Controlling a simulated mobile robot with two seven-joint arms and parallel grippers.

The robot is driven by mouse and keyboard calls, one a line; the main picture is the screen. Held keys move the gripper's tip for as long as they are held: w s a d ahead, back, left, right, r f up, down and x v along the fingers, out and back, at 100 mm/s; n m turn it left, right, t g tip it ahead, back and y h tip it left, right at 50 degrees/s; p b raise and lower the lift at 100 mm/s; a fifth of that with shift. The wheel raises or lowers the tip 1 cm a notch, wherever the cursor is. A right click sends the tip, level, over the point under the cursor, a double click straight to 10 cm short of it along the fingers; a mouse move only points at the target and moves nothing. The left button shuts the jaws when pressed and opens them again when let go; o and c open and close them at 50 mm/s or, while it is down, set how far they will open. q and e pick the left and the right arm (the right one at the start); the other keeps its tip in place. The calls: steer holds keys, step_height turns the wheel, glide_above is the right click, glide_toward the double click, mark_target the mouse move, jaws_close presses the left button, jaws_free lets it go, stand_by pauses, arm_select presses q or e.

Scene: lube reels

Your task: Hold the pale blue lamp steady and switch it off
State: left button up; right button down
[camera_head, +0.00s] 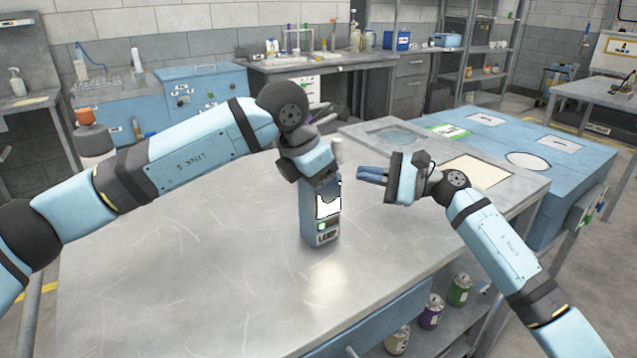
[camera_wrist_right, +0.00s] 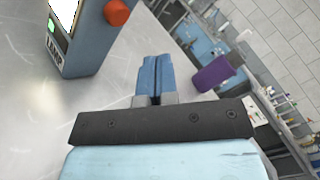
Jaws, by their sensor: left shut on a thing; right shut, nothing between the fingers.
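The pale blue lamp (camera_head: 318,232) stands upright on the metal table. Its front has a bright white panel, a green light and a LAMP label. My left gripper (camera_head: 326,184) is shut on its upper part and hides the top. In the right wrist view the lamp (camera_wrist_right: 88,50) is at the upper left, with a red-orange knob (camera_wrist_right: 117,12) on its side and its top cut off. My right gripper (camera_head: 361,175) is shut and empty, to the right of the lamp and apart from it. Its closed fingers also show in the right wrist view (camera_wrist_right: 155,76).
The metal table (camera_head: 190,270) is clear in front and to the left. A blue bench (camera_head: 560,185) stands at the right. Several cans (camera_head: 431,312) sit on a shelf below the table's edge. A purple object (camera_wrist_right: 212,73) shows beyond my right fingers.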

steer(key=shift+s+a, duration=0.45)
steer(key=shift+a, duration=0.25)
steer(key=shift+s+a, duration=0.45)
steer(key=shift+a, duration=0.25)
stand_by(1.0)
steer(key=shift+s+a, duration=0.3)
steer(key=shift+a, duration=0.05)
steer(key=shift+s+a, duration=0.1)
steer(key=shift+a, duration=0.05)
stand_by(0.4)
steer(key=shift+w+d, duration=0.4)
steer(key=shift+d, duration=0.15)
steer(key=w+d, duration=0.2)
steer(key=d, duration=0.1)
steer(key=w+d, duration=0.1)
steer(key=d, duration=0.1)
steer(key=shift+w, duration=0.15)
stand_by(0.4)
